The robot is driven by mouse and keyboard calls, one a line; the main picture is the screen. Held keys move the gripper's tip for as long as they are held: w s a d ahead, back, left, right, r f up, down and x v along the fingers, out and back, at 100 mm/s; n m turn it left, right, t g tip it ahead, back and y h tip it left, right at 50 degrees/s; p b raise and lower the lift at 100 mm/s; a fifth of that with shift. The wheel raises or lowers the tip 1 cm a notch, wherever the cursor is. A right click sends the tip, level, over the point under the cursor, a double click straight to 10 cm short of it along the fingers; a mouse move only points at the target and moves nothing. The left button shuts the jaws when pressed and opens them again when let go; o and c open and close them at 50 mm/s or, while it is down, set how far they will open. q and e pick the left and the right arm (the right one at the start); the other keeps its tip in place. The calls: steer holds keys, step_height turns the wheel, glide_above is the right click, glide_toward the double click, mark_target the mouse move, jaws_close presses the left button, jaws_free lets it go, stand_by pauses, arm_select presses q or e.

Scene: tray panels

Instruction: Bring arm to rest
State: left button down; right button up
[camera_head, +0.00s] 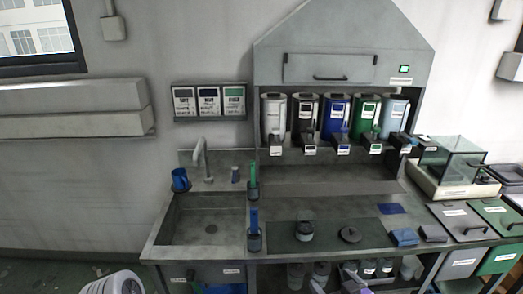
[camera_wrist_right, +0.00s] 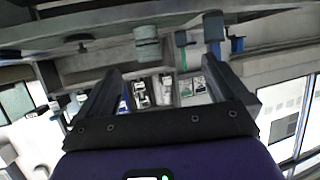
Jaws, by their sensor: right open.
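My right gripper (camera_wrist_right: 162,82) fills the lower middle of the right wrist view. Its two dark fingers stand wide apart, with nothing held between them. In the head view, pale parts of my right arm show at the bottom edge, low in front of the bench (camera_head: 375,238); the fingertips are hard to make out there. The wrist view is turned, with the bench edge across its top and the wall and window lower down. I cannot make out my left gripper in either view.
Several coloured canisters hang under the hood (camera_head: 345,58). Containers stand under the bench. Floor at left is mostly clear.

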steer(key=s+a+f+m+g, duration=0.1)
steer(key=a+f+m+g, duration=0.15)
steer(key=f, duration=0.55)
steer(key=s+a+f+m+g, duration=0.1)
steer(key=s+a+f+g, duration=0.15)
steer(key=f, duration=0.55)
steer(key=s+a+f+m+g, duration=0.2)
steer(key=s+a+f+g, duration=0.2)
steer(key=s+f, duration=1)
step_height(320, 180, down, 2)
steer(key=g, duration=0.3)
steer(key=shift+f+g, duration=0.15)
steer(key=shift+g, duration=0.15)
